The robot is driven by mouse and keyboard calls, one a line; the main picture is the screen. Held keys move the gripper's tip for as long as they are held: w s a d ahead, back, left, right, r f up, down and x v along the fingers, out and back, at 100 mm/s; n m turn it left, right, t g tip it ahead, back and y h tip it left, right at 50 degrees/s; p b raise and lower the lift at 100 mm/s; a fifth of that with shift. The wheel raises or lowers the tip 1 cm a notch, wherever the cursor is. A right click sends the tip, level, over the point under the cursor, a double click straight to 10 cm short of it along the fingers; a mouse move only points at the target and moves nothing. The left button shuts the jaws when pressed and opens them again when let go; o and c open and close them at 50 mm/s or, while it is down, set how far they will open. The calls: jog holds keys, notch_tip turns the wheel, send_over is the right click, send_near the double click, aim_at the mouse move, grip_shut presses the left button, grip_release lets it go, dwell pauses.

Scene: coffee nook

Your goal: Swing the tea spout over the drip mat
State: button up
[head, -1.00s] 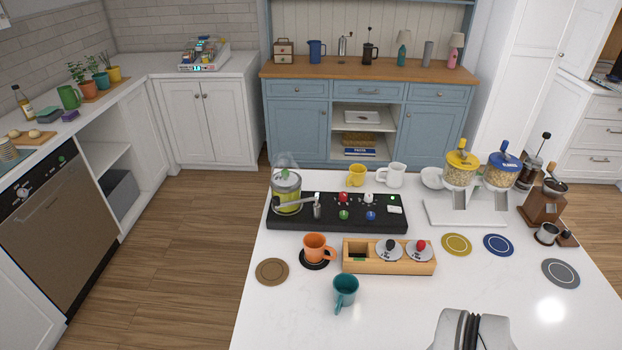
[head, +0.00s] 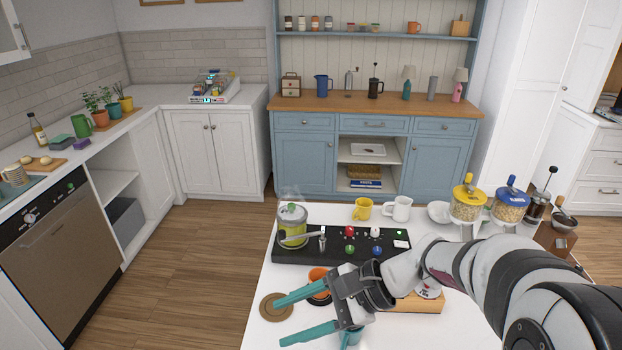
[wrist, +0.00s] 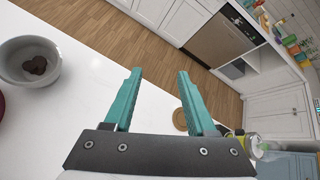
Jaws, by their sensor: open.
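The tea dispenser (head: 291,226), a green-yellow drum with a clear lid, stands at the left end of a black base (head: 345,258). Its grey metal spout (head: 301,237) points right, along the base. A round tan mat (head: 275,307) lies on the counter in front of the base. A dark mat under the orange mug (head: 318,274) is mostly hidden by my arm. I cannot tell which is the drip mat. My gripper (head: 280,321), with teal fingers, is open and empty near the tan mat, apart from the spout. In the wrist view, the tan mat (wrist: 180,119) shows beside one finger.
A teal mug (head: 351,338) is partly hidden behind my gripper. My arm crosses the wooden holder (head: 420,304). Yellow (head: 362,208) and white (head: 397,208) mugs stand behind the base. A pale bowl (wrist: 30,62) with dark pieces shows in the wrist view. Floor lies left of the counter.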

jog(key=w+f+m+t+y, duration=0.2)
jog(key=w+f+m+y, duration=0.1)
jog(key=w, duration=0.6)
jog(key=m+t, duration=0.9)
jog(key=m, duration=0.1)
send_near(285, 235)
jog(key=shift+y, duration=0.3)
jog(key=x, duration=1)
jog(key=shift+w+f, duration=0.1)
jog(key=shift+f, duration=0.15)
jog(key=shift+w+a, duration=0.25)
jog(key=shift+a, duration=0.1)
grip_shut()
